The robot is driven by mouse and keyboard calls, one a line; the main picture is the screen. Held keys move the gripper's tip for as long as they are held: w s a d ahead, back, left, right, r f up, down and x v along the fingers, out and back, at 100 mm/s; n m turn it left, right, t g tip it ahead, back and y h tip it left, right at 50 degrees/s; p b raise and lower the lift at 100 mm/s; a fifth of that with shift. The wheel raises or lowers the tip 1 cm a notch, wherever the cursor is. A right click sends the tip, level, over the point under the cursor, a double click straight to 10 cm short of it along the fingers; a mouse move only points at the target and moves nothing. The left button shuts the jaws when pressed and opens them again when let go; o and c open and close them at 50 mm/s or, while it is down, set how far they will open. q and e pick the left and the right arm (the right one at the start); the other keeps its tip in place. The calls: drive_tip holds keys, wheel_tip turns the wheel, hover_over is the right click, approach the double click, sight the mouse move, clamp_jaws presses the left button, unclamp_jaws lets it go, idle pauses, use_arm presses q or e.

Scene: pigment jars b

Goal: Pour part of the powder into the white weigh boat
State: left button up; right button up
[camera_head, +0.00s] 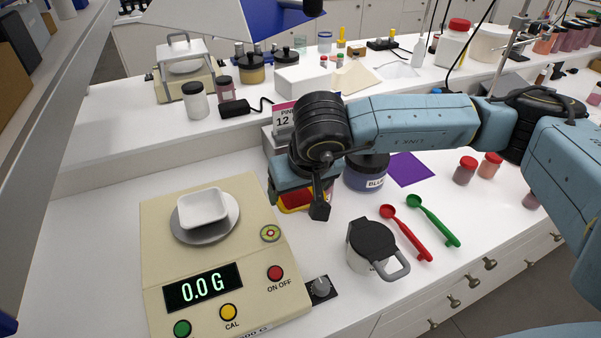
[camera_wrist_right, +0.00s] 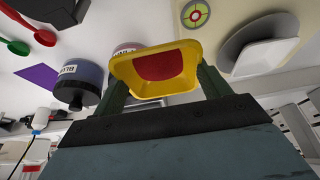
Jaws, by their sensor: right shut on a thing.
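The white weigh boat (camera_head: 203,206) sits on the round metal pan of the beige balance (camera_head: 160,228), whose display reads 0.0 G. It looks empty in the head view and also shows at the right of the wrist view (camera_wrist_right: 272,60). My right gripper (camera_head: 306,206) is shut on a small yellow tray (camera_wrist_right: 182,53) holding red powder (camera_wrist_right: 157,66). My left gripper is not in view.
A blue-labelled jar (camera_head: 364,176) stands just behind the right gripper.

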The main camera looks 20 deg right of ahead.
drive_tip(key=a+r+b, duration=0.1)
drive_tip(key=a+b, duration=0.1)
drive_tip(key=a, duration=1.1)
drive_tip(key=s+a+r+b, duration=0.1)
drive_tip(key=a+r+b, duration=0.1)
drive_tip(key=a, duration=1.1)
drive_tip(key=shift+s+a+g+y+b, duration=0.2)
drive_tip(key=shift+a+g+y+b, duration=0.15)
drive_tip(key=shift+b, duration=0.35)
